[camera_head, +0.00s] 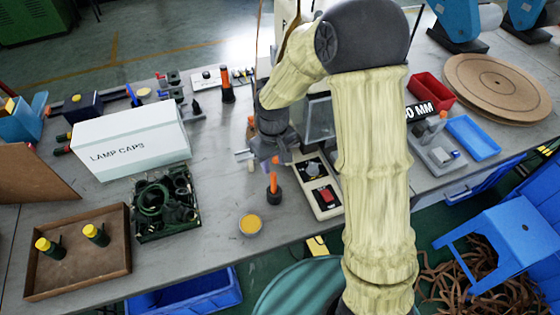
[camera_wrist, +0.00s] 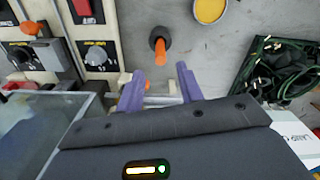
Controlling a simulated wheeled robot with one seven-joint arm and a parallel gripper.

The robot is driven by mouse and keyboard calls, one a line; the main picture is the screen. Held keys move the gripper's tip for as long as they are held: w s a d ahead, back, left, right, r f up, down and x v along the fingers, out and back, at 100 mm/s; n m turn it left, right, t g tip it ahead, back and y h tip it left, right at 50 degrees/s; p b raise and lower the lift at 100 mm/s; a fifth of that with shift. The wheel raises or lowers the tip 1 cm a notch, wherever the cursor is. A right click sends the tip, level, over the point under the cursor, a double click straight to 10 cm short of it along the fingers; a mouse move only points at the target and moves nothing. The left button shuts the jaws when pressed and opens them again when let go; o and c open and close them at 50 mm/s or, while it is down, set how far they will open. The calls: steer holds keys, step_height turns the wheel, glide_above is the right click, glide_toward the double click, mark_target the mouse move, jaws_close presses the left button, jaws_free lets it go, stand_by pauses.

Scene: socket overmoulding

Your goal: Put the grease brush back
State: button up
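The likely grease brush is an orange handle (camera_head: 271,175) standing upright in a small dark holder (camera_head: 272,195) on the bench. In the wrist view the handle (camera_wrist: 160,52) points toward the camera from the dark holder (camera_wrist: 158,36); any bristles are hidden. An open round tin of yellow grease (camera_head: 250,225) is just in front of it, also at the top of the wrist view (camera_wrist: 210,10). My gripper (camera_head: 262,157) is behind and above the handle. Its two purple fingers (camera_wrist: 158,80) are apart, with the handle's tip just beyond the gap, and nothing is visibly held.
A control panel (camera_head: 328,203) with a knob and red switch stands close right of the brush. A green tray of dark cables (camera_head: 155,229) and a white lamp caps box (camera_head: 128,140) are left. Bare bench surrounds the tin. The bench's front edge is near.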

steer(key=s+d+r+m+t, duration=0.2)
steer(key=s+d+r+m, duration=0.4)
steer(key=s+d, duration=0.6)
steer(key=shift+d+r+t, duration=0.3)
steer(key=shift+d+r, duration=0.4)
steer(key=shift+r, duration=0.15)
